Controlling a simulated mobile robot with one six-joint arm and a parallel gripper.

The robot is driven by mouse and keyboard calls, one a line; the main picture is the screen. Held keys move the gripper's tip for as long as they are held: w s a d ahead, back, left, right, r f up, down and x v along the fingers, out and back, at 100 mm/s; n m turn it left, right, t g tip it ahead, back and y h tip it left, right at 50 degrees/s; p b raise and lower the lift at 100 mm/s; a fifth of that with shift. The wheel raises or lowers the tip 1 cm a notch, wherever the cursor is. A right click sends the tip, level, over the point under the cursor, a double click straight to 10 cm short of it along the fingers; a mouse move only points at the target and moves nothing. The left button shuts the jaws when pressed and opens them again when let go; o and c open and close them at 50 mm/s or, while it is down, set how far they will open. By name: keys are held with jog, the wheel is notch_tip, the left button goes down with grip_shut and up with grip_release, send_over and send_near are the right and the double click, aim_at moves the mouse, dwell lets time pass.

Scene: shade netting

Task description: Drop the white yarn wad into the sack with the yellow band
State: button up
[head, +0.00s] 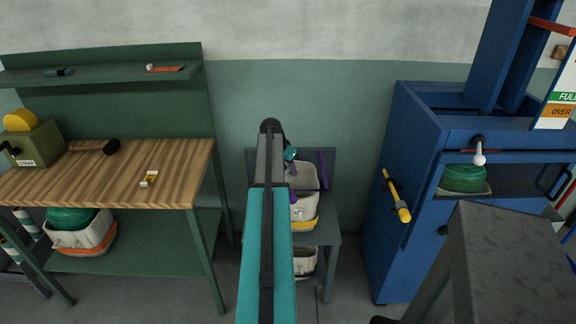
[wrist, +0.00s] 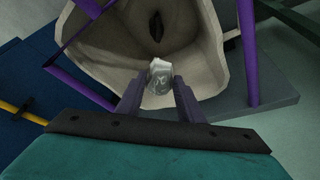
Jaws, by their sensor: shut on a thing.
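My gripper (wrist: 157,88) is shut on the white yarn wad (wrist: 159,72), a small pale crumpled lump between the purple-grey fingertips in the wrist view. Behind it in that view is the wide open mouth of a cream sack (wrist: 205,50). The wad appears over the near part of the opening; its height above the sack is hard to tell. In the head view the cream sack (head: 303,207) stands on a small grey stand, with a yellow band (head: 304,225) low on its front. My arm partly hides it, and the wad cannot be made out there.
Purple bars (wrist: 247,50) stand around the sack. A dark elongated mark or object (wrist: 156,26) shows inside it. Another pale container (head: 304,262) sits below on the stand. A wooden workbench (head: 100,185) is at left, a blue cabinet (head: 400,150) at right.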

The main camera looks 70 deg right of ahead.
jog(key=shift+f, duration=0.7)
jog(key=o, duration=1.1)
jog(key=b+v, duration=0.2)
jog(key=v, duration=1.1)
jog(key=shift+a+r, duration=0.2)
jog(key=shift+r, duration=0.2)
